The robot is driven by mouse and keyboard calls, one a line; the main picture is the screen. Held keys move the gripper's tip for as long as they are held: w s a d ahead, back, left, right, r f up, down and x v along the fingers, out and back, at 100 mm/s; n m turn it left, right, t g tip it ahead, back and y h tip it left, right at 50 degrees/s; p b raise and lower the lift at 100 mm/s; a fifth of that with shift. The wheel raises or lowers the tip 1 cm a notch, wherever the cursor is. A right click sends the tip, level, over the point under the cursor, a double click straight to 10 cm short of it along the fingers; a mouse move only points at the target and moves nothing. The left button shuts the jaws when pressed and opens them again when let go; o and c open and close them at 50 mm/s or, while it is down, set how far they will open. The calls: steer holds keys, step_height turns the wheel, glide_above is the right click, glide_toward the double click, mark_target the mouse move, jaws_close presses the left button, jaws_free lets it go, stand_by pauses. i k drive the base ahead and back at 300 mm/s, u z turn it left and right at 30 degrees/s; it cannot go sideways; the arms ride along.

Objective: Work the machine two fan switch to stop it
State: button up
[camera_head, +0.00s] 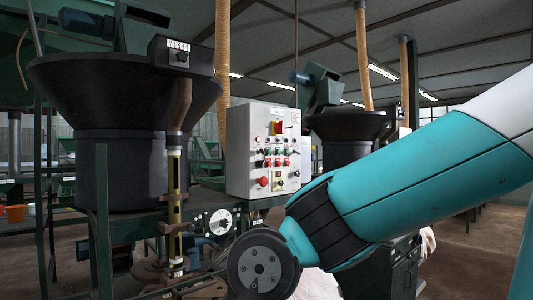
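A light grey control cabinet (239,150) stands in the middle of the view, with its button face turned to the right. The face carries a red-and-yellow switch (277,127) near the top and rows of small green, red and black controls. A larger red button (263,181) sits at the lower left of the face. The labels are too small to read, so I cannot tell which control is the machine two fan switch. My teal arm crosses from the right edge to below the cabinet, ending in view at a dark round joint. My gripper is not visible.
A large black hopper (120,90) on a green frame fills the left. A second black hopper (345,125) stands behind the cabinet at right. A round white dial (220,222) is below the cabinet. White bag material (318,287) shows under my arm. Floor is open at far right.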

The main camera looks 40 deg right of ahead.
mark_target(259, 164)
steer(key=z, duration=0.5)
steer(key=k, duration=0.55)
steer(key=u, duration=0.35)
steer(key=i, duration=1.3)
steer(key=z, duration=0.6)
